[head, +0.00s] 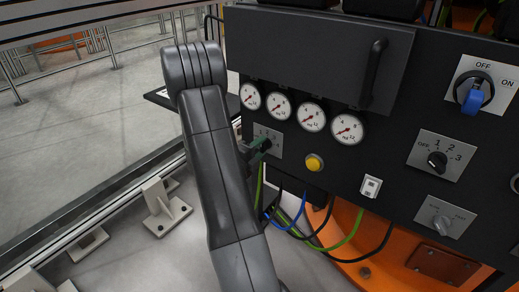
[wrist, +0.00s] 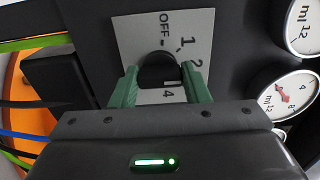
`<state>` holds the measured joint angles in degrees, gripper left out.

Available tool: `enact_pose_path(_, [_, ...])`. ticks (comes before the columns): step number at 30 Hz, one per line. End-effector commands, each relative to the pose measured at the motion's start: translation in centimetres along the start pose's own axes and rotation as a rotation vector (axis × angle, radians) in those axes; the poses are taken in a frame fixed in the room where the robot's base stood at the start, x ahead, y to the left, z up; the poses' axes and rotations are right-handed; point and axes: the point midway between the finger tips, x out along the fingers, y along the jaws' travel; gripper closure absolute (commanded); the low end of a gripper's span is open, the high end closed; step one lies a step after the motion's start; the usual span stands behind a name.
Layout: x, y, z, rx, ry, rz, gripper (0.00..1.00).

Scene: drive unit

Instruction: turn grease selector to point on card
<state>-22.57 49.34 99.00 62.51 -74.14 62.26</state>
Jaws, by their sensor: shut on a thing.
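My gripper (wrist: 159,78) has its two green fingers closed on either side of a black round knob (wrist: 160,68) in the wrist view. The knob sits on a grey plate (wrist: 192,22) marked OFF, 1, 2 and 4, which appears turned on its side there. The knob's pointer is hidden, so its setting cannot be read. In the head view the same plate (head: 276,144) is at the panel's left, partly covered by my gripper (head: 260,146) and arm. No label naming the grease selector can be read, and I cannot make out a card.
Several round gauges (head: 311,116) sit above the plate. A yellow button (head: 314,162) and a white switch (head: 371,187) are to its right. Farther right are another selector (head: 437,160) and a blue OFF/ON switch (head: 473,98). Loose cables (head: 304,224) hang below.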

Motion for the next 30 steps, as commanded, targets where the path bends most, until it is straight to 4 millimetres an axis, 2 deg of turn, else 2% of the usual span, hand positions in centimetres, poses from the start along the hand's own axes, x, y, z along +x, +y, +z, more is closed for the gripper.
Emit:
enact_pose_path(9, [-0.1, 0.1, -0.1, -0.001, 0.000, 0.003, 0.81])
enact_pose_path(10, [-0.1, 0.1, -0.1, -0.001, 0.000, 0.003, 0.54])
enact_pose_path(13, [0.0, 0.1, 0.0, -0.001, 0.000, 0.002, 0.36])
enact_pose_path(23, [-0.3, 0.0, 0.0, -0.001, -0.001, 0.001, 0.36])
enact_pose_path(26, [-1.2, 0.0, 0.1, -0.001, -0.003, 0.003, 0.36])
enact_pose_path(30, [-3.8, -0.1, 0.1, -0.003, -0.005, 0.003, 0.36])
